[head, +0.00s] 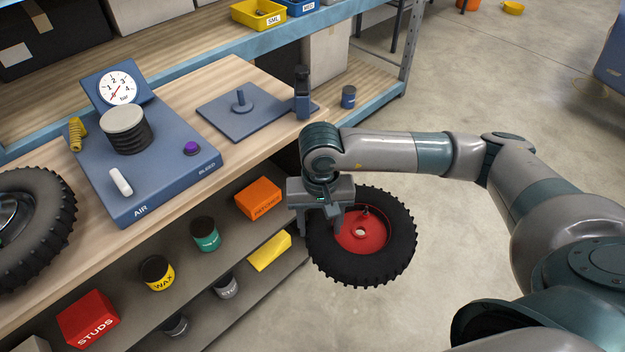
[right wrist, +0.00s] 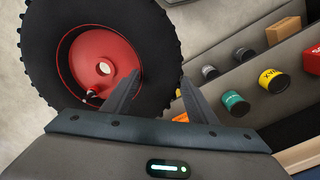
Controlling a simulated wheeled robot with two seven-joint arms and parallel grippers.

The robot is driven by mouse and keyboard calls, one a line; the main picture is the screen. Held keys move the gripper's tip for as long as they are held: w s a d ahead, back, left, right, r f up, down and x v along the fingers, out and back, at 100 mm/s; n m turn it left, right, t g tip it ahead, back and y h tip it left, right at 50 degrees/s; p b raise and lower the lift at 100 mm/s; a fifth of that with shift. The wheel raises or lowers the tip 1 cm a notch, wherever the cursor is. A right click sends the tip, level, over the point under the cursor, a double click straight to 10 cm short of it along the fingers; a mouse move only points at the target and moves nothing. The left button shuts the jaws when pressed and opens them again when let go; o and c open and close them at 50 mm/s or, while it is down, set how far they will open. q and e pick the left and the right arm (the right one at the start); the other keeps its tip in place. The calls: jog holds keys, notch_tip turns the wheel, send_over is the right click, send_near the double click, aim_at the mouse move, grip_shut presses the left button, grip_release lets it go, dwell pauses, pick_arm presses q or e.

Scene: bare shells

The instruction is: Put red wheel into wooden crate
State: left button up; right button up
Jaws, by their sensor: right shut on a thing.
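The red wheel, a red hub (head: 378,238) in a knobbly black tyre, hangs in the air off the bench's right end, over the floor. My right gripper (head: 320,222) is shut on the near side of its tyre from above. In the right wrist view the wheel (right wrist: 98,50) fills the upper left, with one finger of the gripper (right wrist: 160,84) inside by the rim and the other outside the tread. I see no wooden crate in either view. My left gripper is not in view.
A second black-tyred wheel (head: 40,222) lies on the bench at left. A blue air station (head: 160,175) with a gauge and a blue plate with a post (head: 232,118) stand on the bench. Shelves below hold tins and boxes. The concrete floor (head: 480,75) at right is mostly clear.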

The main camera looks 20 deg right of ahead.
aim_at(325, 246)
jog(key=s+f+n, duration=0.2)
jog(key=s, duration=0.1)
jog(key=s+a+f+n, duration=0.1)
jog(key=n, duration=0.1)
jog(key=shift+s, duration=0.4)
